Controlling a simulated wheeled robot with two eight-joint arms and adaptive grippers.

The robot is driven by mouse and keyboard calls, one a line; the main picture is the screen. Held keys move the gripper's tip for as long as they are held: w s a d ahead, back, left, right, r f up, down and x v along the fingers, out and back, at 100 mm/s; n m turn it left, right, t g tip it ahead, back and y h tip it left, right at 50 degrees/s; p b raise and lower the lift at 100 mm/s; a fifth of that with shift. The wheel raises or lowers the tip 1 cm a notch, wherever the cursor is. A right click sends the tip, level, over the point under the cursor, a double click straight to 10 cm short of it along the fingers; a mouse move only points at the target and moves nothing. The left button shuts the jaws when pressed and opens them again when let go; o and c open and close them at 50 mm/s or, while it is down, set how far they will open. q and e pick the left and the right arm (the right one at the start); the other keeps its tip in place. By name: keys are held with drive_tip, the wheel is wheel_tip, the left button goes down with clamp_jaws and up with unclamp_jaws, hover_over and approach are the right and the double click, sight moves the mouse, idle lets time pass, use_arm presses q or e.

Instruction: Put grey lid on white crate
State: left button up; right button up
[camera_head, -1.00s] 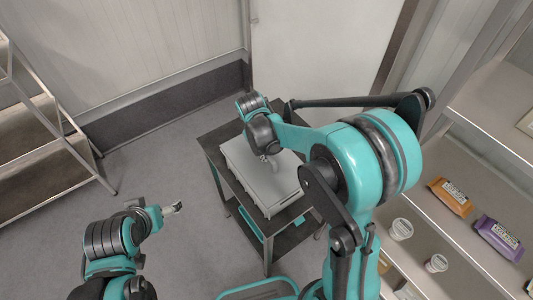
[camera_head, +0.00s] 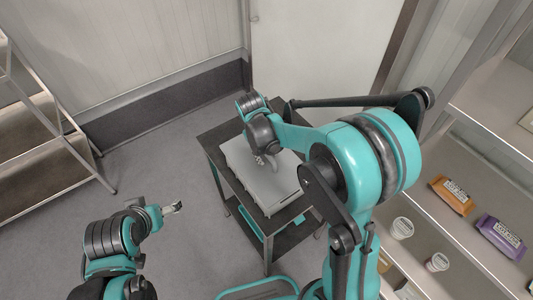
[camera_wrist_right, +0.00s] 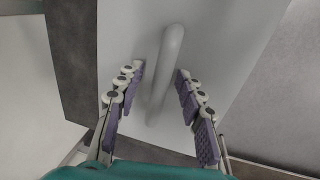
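The grey lid (camera_head: 279,190) lies flat on top of the white crate (camera_head: 244,184), which stands on a small dark table. The lid's bar handle (camera_wrist_right: 165,75) stands up from its face in the right wrist view. My right gripper (camera_wrist_right: 159,88) is open there, with one finger row on each side of the handle and a gap to both. In the head view my right gripper (camera_head: 260,159) is over the lid, partly hidden by its own wrist. My left gripper (camera_head: 173,208) is off to the left above the floor, apart from the table; its finger opening is too small to judge.
The dark table (camera_head: 213,146) has a lower shelf with a teal item (camera_head: 249,221). A shelf at right (camera_head: 450,247) holds an orange packet (camera_head: 452,195), a purple packet (camera_head: 498,237) and white cups (camera_head: 401,228). A metal rack (camera_head: 40,150) stands at left. Floor between is clear.

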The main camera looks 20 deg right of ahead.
wheel_tip(320, 180, up, 12)
drive_tip(key=a, duration=0.2)
drive_tip(key=shift+s, duration=0.4)
drive_tip(key=shift+a+f, duration=0.1)
idle(0.6)
drive_tip(key=s+d+f+m+t+y+b, duration=0.1)
drive_tip(key=s+d+f+m+t+b, duration=0.1)
drive_tip(key=s, duration=0.5)
drive_tip(key=s+d+f+m+t+y+b, duration=0.1)
drive_tip(key=s+d+f+t+b, duration=0.1)
drive_tip(key=s+f+t+b, duration=0.2)
drive_tip(key=s+f+b, duration=0.3)
drive_tip(key=s, duration=0.1)
drive_tip(key=shift+s+d+f+m, duration=0.15)
drive_tip(key=shift+d+f+m, duration=0.2)
drive_tip(key=shift+f+m, duration=0.05)
